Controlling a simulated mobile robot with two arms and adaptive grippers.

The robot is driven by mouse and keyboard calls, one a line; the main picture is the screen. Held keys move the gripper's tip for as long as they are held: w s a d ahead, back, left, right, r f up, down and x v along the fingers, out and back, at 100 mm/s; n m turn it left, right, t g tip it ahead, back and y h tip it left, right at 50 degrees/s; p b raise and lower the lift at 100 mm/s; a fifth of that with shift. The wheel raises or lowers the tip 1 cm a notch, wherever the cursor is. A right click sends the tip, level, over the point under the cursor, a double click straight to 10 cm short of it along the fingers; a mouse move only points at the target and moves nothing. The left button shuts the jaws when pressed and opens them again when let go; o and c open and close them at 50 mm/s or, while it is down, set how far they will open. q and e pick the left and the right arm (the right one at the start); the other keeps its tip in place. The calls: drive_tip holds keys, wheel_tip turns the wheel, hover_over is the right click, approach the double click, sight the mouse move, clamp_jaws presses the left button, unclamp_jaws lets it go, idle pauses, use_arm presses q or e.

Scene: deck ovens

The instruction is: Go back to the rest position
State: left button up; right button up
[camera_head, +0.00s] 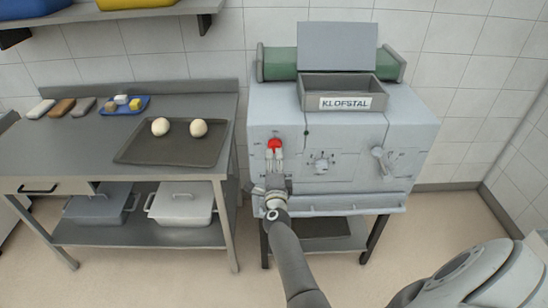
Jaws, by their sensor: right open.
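My right gripper (275,155) is open at the front left of the grey machine marked KLOFSTAL (345,150). Its fingertips are just below a red knob (274,143) on the machine's front panel. I cannot tell whether they touch the knob. My right arm reaches up to it from the bottom of the picture. My left gripper is not in view.
A steel table (85,150) stands left of the machine. It bears a dark tray (170,155) with two pale dough balls and a blue tray (108,111) with small pieces. Lidded bins (182,201) stand on its lower shelf. A wall shelf (130,13) hangs above.

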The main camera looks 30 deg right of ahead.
drive_tip(key=shift+s+a, duration=0.25)
drive_tip(key=shift+s, duration=0.2)
drive_tip(key=s+a+f+n+g+y+b, duration=0.1)
drive_tip(key=s+a+f+n+y, duration=0.1)
drive_tip(key=a+f+n, duration=0.35)
drive_tip(key=s+a+f+n+y, duration=0.2)
drive_tip(key=f, duration=0.7)
drive_tip(key=s+a+f+n+g+y+b, duration=0.1)
drive_tip(key=s+a+f+n+y, duration=0.15)
drive_tip(key=f, duration=0.45)
drive_tip(key=s+a+f+n+g+y, duration=0.1)
drive_tip(key=s+a+f+n+g, duration=0.15)
drive_tip(key=s+f, duration=0.4)
drive_tip(key=s+a+f+n+g+y, duration=0.1)
drive_tip(key=s+a+f+n+y, duration=0.2)
drive_tip(key=s+f, duration=0.4)
drive_tip(key=s+f+n+g, duration=0.3)
drive_tip(key=s+f, duration=0.2)
drive_tip(key=s, duration=0.6)
drive_tip(key=s+f+n+g+h+b, duration=0.1)
drive_tip(key=s+f+n+g, duration=0.2)
drive_tip(key=s, duration=0.9)
drive_tip(key=s+f+n+g+b, duration=0.1)
drive_tip(key=s+f+n+g, duration=0.2)
drive_tip(key=s+f, duration=0.6)
drive_tip(key=s+n, duration=0.2)
drive_tip(key=s, duration=0.1)
drive_tip(key=shift+d+f, duration=0.15)
drive_tip(key=shift+d, duration=0.05)
drive_tip(key=shift+s, duration=0.1)
